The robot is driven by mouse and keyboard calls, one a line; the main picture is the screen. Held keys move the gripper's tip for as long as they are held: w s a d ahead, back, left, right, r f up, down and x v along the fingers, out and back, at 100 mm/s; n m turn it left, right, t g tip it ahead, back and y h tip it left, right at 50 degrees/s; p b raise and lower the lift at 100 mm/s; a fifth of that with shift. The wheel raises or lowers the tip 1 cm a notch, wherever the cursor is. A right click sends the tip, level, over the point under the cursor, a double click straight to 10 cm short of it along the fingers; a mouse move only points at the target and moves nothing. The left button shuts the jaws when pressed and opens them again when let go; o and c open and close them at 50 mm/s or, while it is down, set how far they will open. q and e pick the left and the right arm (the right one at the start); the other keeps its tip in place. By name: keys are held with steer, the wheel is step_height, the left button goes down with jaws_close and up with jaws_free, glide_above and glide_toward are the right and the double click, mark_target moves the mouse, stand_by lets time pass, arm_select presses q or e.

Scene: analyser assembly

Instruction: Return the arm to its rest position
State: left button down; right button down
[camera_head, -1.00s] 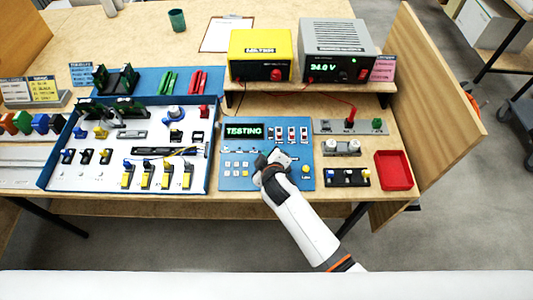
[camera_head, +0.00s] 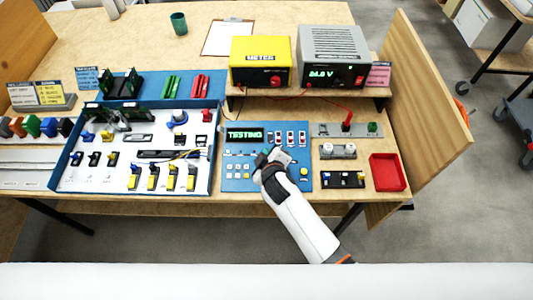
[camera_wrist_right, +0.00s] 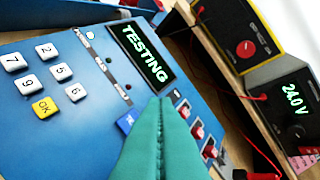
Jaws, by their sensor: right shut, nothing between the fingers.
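My right arm (camera_head: 305,220) reaches in from the bottom of the head view. Its gripper (camera_head: 268,157) is over the blue analyser panel (camera_head: 235,177). In the right wrist view the teal fingers (camera_wrist_right: 160,105) are pressed together with nothing between them. They point toward the panel's display (camera_wrist_right: 142,50), which reads TESTING, and its toggle switches (camera_wrist_right: 195,130). White number keys and a yellow OK key (camera_wrist_right: 44,107) lie left of the fingers. Whether the fingertips touch the panel I cannot tell. My left gripper is not in view.
A blue-edged tray (camera_head: 60,170) of parts lies left of the panel. A red bin (camera_head: 388,172) and small connector blocks lie to the right. A yellow meter (camera_head: 260,55) and a grey power supply (camera_head: 333,50) stand on a shelf behind. A wooden side panel (camera_head: 430,90) bounds the right.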

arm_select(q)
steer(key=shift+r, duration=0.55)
arm_select(e)
steer(key=shift+s+r, duration=0.1)
steer(key=shift+r, duration=0.45)
